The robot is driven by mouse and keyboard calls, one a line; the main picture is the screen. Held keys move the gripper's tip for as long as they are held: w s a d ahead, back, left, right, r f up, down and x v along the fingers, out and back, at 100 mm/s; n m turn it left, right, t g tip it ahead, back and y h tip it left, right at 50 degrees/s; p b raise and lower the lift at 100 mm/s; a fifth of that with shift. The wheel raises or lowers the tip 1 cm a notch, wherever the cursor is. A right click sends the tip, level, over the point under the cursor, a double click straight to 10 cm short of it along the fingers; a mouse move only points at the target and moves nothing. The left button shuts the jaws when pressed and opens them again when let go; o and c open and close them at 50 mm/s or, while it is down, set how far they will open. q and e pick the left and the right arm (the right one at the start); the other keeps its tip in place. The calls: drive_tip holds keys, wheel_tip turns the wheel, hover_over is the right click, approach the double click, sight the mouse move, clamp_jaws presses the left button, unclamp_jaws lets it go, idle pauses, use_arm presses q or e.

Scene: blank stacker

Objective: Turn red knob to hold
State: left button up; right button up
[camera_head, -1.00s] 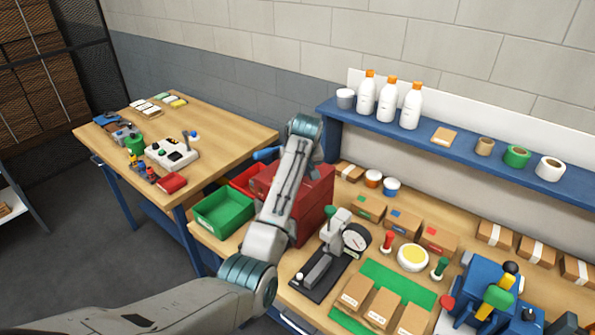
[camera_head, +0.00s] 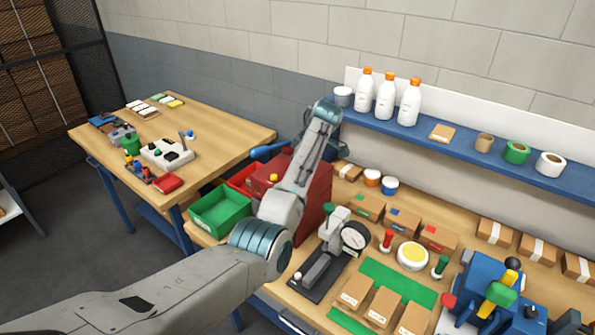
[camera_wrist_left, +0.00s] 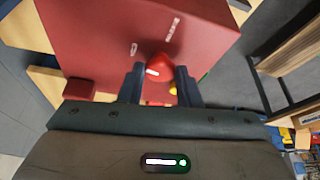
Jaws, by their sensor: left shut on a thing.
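The red machine (camera_head: 315,205) stands on the near bench, partly hidden behind my left arm; it fills the upper part of the left wrist view (camera_wrist_left: 95,35). On its face is a round red knob (camera_wrist_left: 158,66) with a white mark pointing left. Two pale labels, too small to read, sit by it. My left gripper (camera_wrist_left: 160,72) has its dark fingers on either side of the knob and is shut on it. My right gripper is not in view.
A blue handle (camera_head: 270,150) sticks out left of the machine. A green bin (camera_head: 222,212) stands left of my arm, and a dial gauge stand (camera_head: 354,238) stands to its right. A shelf (camera_head: 450,149) with bottles runs behind. Open floor lies left.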

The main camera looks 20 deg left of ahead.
use_arm(q)
drive_tip(key=shift+w+n+g+b, duration=0.1)
drive_tip(key=shift+n+g+b, duration=0.35)
drive_tip(key=shift+n, duration=0.45)
drive_tip(key=shift+r, duration=0.1)
drive_tip(key=o, duration=1)
drive_tip(key=shift+c, duration=0.2)
